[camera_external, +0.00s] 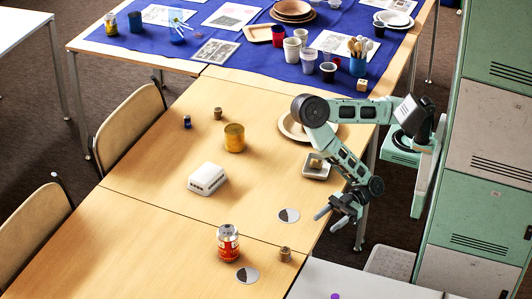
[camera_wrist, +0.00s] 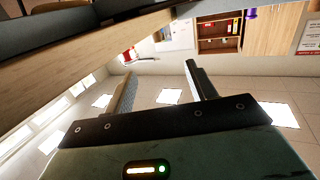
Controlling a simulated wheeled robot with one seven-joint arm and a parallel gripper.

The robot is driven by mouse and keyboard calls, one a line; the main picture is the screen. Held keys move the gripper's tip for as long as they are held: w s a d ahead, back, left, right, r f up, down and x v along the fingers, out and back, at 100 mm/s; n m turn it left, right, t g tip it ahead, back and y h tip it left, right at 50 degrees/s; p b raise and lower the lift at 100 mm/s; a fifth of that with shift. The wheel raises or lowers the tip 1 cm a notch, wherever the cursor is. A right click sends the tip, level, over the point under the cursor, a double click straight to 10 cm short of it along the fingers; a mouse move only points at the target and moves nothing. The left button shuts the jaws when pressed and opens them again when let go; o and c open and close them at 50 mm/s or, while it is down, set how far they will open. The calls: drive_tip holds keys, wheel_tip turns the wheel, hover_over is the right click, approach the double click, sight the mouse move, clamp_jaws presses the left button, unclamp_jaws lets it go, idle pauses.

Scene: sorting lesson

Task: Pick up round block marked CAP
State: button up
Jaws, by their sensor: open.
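No marking CAP can be read in either view. Small round wooden-looking pieces stand on the wooden table in the external view: one (camera_external: 285,254) near the front right edge, behind a grey-white surface, and another (camera_external: 218,113) farther back at the left. Which of them, if either, is the round block marked CAP, I cannot tell. My gripper (camera_external: 330,219) is open and empty at the table's right edge, above and to the right of the nearer piece. In the wrist view my gripper's two fingers (camera_wrist: 160,78) are apart, with ceiling, shelves and wall beyond them.
A red-labelled can (camera_external: 228,243), two discs (camera_external: 247,275) (camera_external: 288,215), a white box (camera_external: 206,179), a gold tin (camera_external: 234,138) and a square tray (camera_external: 316,167) stand on the table. A blue-covered table (camera_external: 150,52) with dishes lies behind. Lockers (camera_external: 485,140) stand at right.

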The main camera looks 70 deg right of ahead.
sight(304, 247)
drive_tip(key=b+x, duration=0.2)
drive_tip(key=b, duration=0.1)
drive_tip(key=shift+w+a+f, duration=0.15)
drive_tip(key=shift+a+f, duration=0.05)
drive_tip(key=shift+f, duration=0.05)
drive_tip(key=b+x, duration=0.4)
drive_tip(key=b, duration=0.5)
drive_tip(key=shift+w+a, duration=0.15)
drive_tip(key=shift+a, duration=0.05)
drive_tip(key=x, duration=0.4)
drive_tip(key=shift+r, duration=0.2)
drive_tip(key=shift+x, duration=3.15)
drive_tip(key=shift+w+d+r, duration=0.1)
drive_tip(key=shift+w, duration=0.1)
drive_tip(key=c, duration=1.1)
